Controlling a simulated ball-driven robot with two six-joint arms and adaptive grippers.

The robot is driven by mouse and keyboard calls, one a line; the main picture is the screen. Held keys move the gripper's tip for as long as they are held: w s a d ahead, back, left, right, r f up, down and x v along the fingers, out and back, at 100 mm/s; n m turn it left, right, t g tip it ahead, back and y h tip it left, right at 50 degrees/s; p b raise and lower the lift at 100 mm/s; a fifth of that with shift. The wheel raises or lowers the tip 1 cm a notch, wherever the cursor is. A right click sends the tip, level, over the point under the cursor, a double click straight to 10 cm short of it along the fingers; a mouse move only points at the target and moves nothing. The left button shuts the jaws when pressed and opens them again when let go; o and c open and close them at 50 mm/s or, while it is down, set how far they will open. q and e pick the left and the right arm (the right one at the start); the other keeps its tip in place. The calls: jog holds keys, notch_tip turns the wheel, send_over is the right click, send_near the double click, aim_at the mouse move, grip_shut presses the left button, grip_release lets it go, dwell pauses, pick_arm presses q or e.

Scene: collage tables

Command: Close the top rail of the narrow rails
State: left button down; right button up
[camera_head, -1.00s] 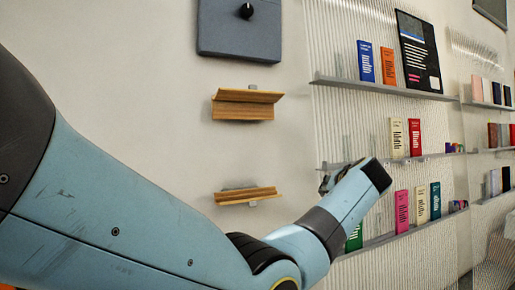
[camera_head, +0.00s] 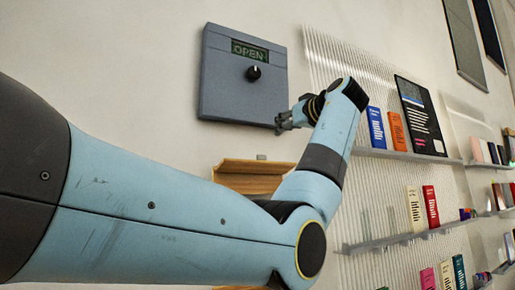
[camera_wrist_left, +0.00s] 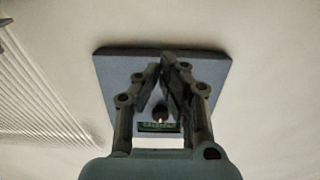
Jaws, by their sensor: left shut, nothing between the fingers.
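The upper narrow wooden rail (camera_head: 240,167) is on the wall in the head view, its lower part hidden behind my left arm. Its top board appears tilted out from the wall. Only a sliver of the lower wooden rail (camera_head: 235,288) shows at the bottom edge. My left gripper (camera_head: 280,124) is shut and empty, at the lower right corner of the grey wall panel (camera_head: 222,95), above and right of the upper rail. In the left wrist view the shut fingers (camera_wrist_left: 164,62) are in front of the panel (camera_wrist_left: 112,72). The right gripper is not in view.
The panel has a black knob (camera_head: 253,73) and a display (camera_head: 250,51) reading OPEN. Long grey shelves (camera_head: 405,155) with upright books stand on the ribbed wall to the right. The wall left of the panel is bare.

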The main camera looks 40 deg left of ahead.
pick_arm(q)
jog(key=p, duration=0.4)
send_over(266, 162)
jog(key=a, duration=0.1)
jog(key=shift+w+a+r, duration=0.15)
jog(key=shift+w+a, duration=0.05)
jog(key=f, duration=0.1)
jog(key=d+f+p, duration=0.1)
jog(key=f, duration=0.1)
jog(key=shift+d+f+p, duration=0.1)
jog(key=shift+p, duration=0.2)
jog(key=shift+s+d+f, duration=0.1)
jog(key=shift+d+f, duration=0.05)
jog(key=shift+f, duration=0.3)
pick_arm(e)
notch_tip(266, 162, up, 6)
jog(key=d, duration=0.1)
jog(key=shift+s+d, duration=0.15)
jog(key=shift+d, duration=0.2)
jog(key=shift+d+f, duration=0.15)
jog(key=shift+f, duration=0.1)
